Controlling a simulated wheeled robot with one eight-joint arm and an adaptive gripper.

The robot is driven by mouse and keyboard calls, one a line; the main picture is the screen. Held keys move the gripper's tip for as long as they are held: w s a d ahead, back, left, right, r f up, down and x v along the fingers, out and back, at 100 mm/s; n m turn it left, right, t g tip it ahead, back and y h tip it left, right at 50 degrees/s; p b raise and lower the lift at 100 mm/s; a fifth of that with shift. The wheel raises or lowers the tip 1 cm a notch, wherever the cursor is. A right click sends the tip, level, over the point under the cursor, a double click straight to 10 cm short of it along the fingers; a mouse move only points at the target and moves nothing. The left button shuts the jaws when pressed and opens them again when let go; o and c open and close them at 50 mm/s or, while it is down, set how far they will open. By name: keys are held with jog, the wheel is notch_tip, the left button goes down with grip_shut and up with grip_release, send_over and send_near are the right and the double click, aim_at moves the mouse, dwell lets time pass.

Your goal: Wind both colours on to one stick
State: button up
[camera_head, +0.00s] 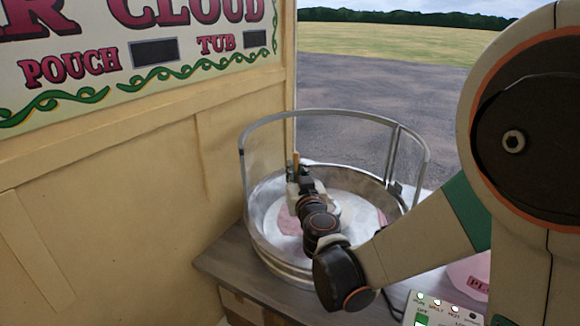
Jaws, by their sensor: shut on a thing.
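A round metal floss bowl (262,237) with a clear curved guard (318,117) stands on a counter. Pink floss (290,222) lies inside it on the left, with a smaller pink patch at the right wall. Pale, whitish material covers much of the bowl floor; I cannot tell whether it is a second colour of floss. My gripper (296,176) is over the bowl, shut on a thin tan stick (296,159) whose upper end shows above the fingers. My arm hides the bowl's front middle and the stick's lower part.
A cream wall (110,190) with a painted sign (140,50) stands close on the left. A control box (440,310) with lit lamps is at the lower right. A pink lettered item (472,278) is partly hidden behind my arm. The wooden counter (225,262) has a narrow bare strip left of the bowl.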

jog(key=s+d, duration=0.6)
jog(key=d, duration=0.1)
jog(key=shift+d, duration=0.3)
